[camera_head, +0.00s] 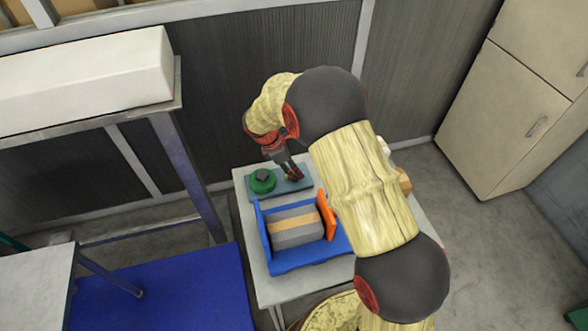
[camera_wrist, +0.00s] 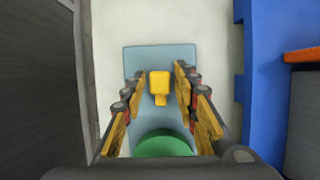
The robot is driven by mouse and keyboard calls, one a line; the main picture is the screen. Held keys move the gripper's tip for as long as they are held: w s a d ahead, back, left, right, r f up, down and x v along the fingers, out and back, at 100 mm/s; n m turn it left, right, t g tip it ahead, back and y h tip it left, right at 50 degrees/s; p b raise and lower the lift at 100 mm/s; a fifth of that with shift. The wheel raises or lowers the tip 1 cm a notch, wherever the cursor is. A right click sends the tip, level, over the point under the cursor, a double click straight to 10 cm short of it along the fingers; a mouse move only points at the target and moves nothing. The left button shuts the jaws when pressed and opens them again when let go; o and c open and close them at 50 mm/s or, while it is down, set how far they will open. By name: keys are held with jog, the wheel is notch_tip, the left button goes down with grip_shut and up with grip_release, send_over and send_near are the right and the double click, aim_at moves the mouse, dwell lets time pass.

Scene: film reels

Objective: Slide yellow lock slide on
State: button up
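The yellow lock slide (camera_wrist: 160,83) lies on a blue-grey plate (camera_wrist: 134,58) in the wrist view, with its narrow tab toward the green disc (camera_wrist: 163,144). My gripper (camera_wrist: 159,74) is open, with one finger on each side of the slide. A gap shows on both sides, so the fingers look apart from it. In the head view my gripper (camera_head: 292,173) is over the plate (camera_head: 290,188), beside the green disc (camera_head: 262,185) with its dark top. The slide cannot be made out there, as the fingers are in front.
A blue stand (camera_head: 285,267) holds a grey block with a tan band (camera_head: 296,229) and has an orange piece (camera_head: 327,220) at its right. They share the small light table (camera_head: 246,212) with the plate. A dark wall is behind. A white box (camera_head: 85,70) is on a bench at left.

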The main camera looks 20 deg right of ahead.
jog(key=c, duration=0.6)
jog(key=shift+a, duration=0.1)
grip_shut()
